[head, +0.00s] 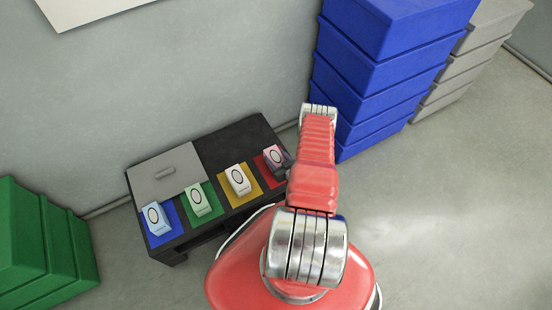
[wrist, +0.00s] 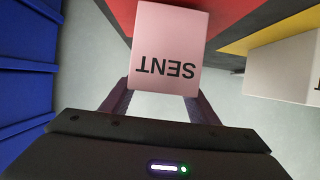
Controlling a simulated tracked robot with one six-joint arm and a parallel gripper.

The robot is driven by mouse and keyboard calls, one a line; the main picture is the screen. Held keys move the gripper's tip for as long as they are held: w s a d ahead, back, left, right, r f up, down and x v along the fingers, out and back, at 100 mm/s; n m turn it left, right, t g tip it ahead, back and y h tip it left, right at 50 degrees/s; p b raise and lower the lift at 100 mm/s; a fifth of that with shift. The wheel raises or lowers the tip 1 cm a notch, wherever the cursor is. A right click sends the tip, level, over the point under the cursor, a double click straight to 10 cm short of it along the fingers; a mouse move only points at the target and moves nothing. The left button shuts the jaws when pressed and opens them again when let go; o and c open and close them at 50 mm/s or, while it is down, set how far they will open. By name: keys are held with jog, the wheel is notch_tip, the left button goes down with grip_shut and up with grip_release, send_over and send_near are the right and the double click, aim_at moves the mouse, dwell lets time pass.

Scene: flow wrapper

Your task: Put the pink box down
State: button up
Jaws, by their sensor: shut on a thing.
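The pink box (wrist: 168,45) is between the two fingers of my gripper (wrist: 162,92), which is shut on it. Its near face reads SENT, upside down in the wrist view. In the head view the pink box (head: 274,157) shows at the red square (head: 264,168), at the right end of a dark low table (head: 238,136). I cannot tell whether its underside touches the square. In the head view my arm hides most of the gripper.
A pale box (head: 238,180) stands on the yellow square, left of the pink box. A pale green box (head: 199,200) and a light blue box (head: 156,219) stand further left. A grey panel (head: 160,178) lies behind them. Blue crates (head: 385,75) are stacked at right.

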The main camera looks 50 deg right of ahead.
jog(key=shift+f, duration=0.5)
jog(key=shift+f, duration=0.1)
jog(key=o, duration=1.1)
jog(key=v, duration=1.2)
jog(key=shift+d, duration=0.1)
